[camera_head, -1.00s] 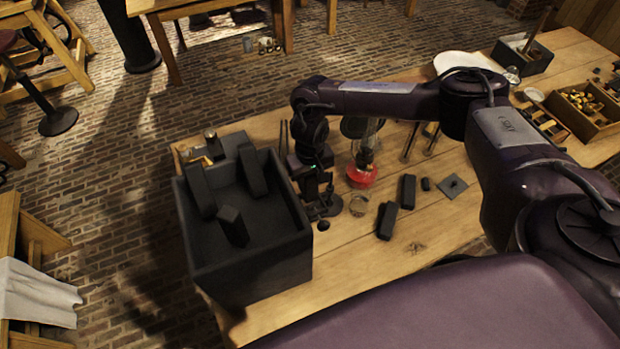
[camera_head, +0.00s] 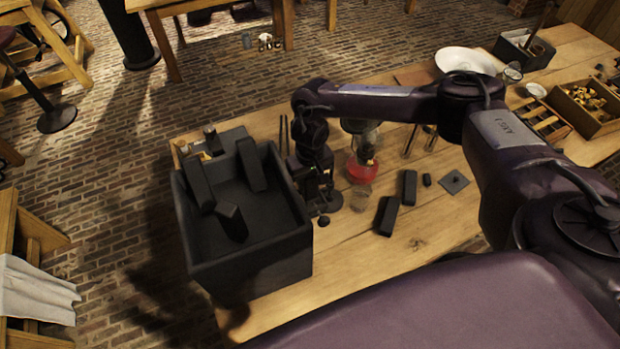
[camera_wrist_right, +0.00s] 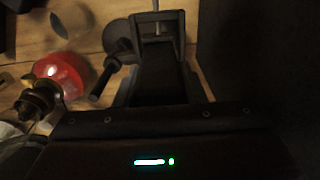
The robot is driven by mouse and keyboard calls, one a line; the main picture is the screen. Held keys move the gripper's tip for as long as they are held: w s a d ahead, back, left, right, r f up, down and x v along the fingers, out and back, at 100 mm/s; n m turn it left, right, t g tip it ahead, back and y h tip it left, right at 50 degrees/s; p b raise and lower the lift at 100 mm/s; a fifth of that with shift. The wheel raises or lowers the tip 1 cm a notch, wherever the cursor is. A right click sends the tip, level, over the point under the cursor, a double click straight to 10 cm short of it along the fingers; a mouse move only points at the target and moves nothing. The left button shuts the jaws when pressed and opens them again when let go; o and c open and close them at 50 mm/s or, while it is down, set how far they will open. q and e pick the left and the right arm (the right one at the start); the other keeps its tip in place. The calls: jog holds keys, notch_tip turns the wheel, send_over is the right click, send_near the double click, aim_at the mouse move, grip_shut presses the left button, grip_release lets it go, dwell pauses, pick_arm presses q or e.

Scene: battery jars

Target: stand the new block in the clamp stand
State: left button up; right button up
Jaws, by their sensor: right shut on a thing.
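My right gripper (camera_head: 320,188) is just right of the large dark box, low over the table. It is shut on a dark block (camera_wrist_right: 160,85), which shows below the clamp stand in the right wrist view. The clamp stand (camera_wrist_right: 155,22), dark with a metal screw, is right at the block's far end. A round dark knob and a short handle stick out to its left. In the head view the gripper largely hides block and stand, so I cannot tell whether the block is seated. My left gripper is out of view.
The large dark open box (camera_head: 250,272) holds several dark blocks. A red-based lamp (camera_head: 362,170) and a clear glass (camera_head: 360,197) stand close right of the gripper. Two black blocks (camera_head: 388,215) (camera_head: 409,187) lie farther right. The front of the table is clear.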

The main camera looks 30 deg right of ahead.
jog(key=shift+f+b, duration=1.05)
jog(key=shift+f, duration=0.9)
jog(key=o, duration=1.2)
notch_tip(320, 180, up, 7)
jog(key=shift+f+b, duration=0.1)
jog(key=shift+b, duration=0.65)
jog(key=shift+r, duration=0.55)
